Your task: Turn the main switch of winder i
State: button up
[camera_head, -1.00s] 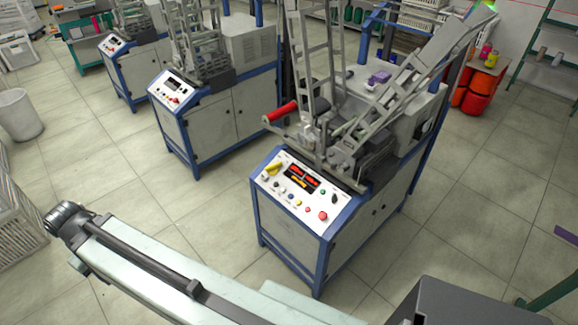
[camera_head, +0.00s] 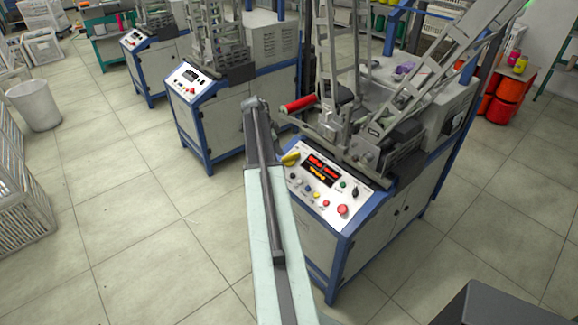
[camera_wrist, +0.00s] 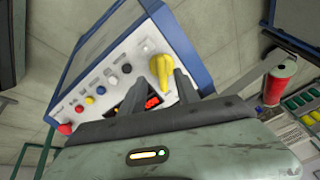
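The winder in front of me has a white control panel (camera_head: 330,205) with a blue frame. A yellow rotary switch (camera_head: 290,159) sits at the panel's upper left, partly beside my arm in the head view. In the wrist view, the yellow switch (camera_wrist: 161,68) stands just beyond my fingertips. My gripper (camera_wrist: 160,88) is open and empty, with its two dark fingers apart on either side of the line to the switch. I cannot tell whether the fingers touch it. My gripper's fingers cannot be made out in the head view.
A lit red display (camera_head: 320,168), small coloured buttons and a red button (camera_head: 342,209) share the panel. A red spool (camera_head: 300,103) sticks out above it. Similar winders (camera_head: 205,90) stand behind at left. The floor (camera_head: 140,215) at left is clear.

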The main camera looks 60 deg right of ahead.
aim_at(291, 154)
jog(key=shift+m, duration=0.6)
jog(key=s+d+f+b, duration=0.1)
jog(key=d+f+b, duration=0.1)
jog(key=s+d+f+b, duration=0.1)
jog(key=d+f+b, duration=0.1)
jog(key=f+b, duration=0.1)
jog(key=s+d+f+b, duration=0.1)
jog(key=f+b, duration=0.1)
jog(key=shift+d+f, duration=0.3)
jog(key=shift+d, duration=0.1)
jog(key=shift+r, duration=0.15)
jog(key=shift+c, duration=0.4)
